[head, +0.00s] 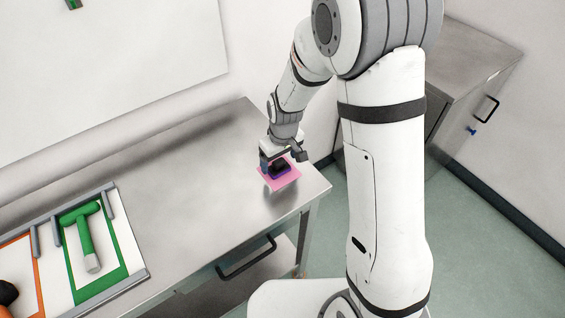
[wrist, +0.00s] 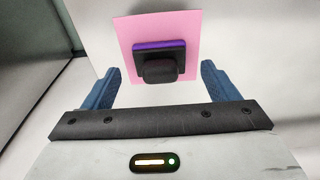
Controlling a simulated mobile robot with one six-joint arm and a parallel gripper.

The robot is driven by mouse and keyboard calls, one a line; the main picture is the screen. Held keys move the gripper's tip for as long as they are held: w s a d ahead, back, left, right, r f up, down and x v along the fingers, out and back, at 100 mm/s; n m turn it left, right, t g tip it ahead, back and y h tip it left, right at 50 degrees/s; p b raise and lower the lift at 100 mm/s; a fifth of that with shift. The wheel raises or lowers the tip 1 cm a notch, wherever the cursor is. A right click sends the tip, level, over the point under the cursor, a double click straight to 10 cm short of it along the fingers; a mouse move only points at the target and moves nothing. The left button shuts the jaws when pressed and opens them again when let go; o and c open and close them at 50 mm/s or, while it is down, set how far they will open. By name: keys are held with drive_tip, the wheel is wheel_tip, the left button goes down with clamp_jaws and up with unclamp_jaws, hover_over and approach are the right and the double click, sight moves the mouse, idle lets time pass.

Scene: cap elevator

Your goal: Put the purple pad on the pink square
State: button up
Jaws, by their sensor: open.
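The purple pad (wrist: 143,46) has a black block-shaped handle (wrist: 160,70) on it and lies on the pink square (wrist: 185,22), within its edges. In the head view the purple pad (head: 285,171) and pink square (head: 281,183) are at the right end of the metal table, partly hidden by my gripper. My gripper (wrist: 160,80) is open. Its blue fingers stand on either side of the black handle, with gaps between, and it appears apart from them.
The metal table (head: 190,190) is clear left of the pink square. A green hammer (head: 81,233) lies in a green-framed tray at the lower left, beside an orange-framed one (head: 20,270). A metal cabinet (head: 470,70) stands at the right. A white board (head: 110,70) is behind.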

sight(282, 170)
wheel_tip(282, 170, up, 9)
drive_tip(key=b, duration=0.1)
drive_tip(key=s+d+r+m+t, duration=0.1)
drive_tip(key=s+d+r+m, duration=0.2)
drive_tip(key=s+d+r, duration=0.2)
drive_tip(key=s+d+r+m+t, duration=0.1)
drive_tip(key=s+d+r+m, duration=0.2)
drive_tip(key=s+d+r, duration=0.3)
drive_tip(key=s+d, duration=0.4)
drive_tip(key=s, duration=0.4)
drive_tip(key=shift+s+r+m+h, duration=0.15)
drive_tip(key=shift+s+m+h, duration=0.1)
drive_tip(key=shift+m+h, duration=0.15)
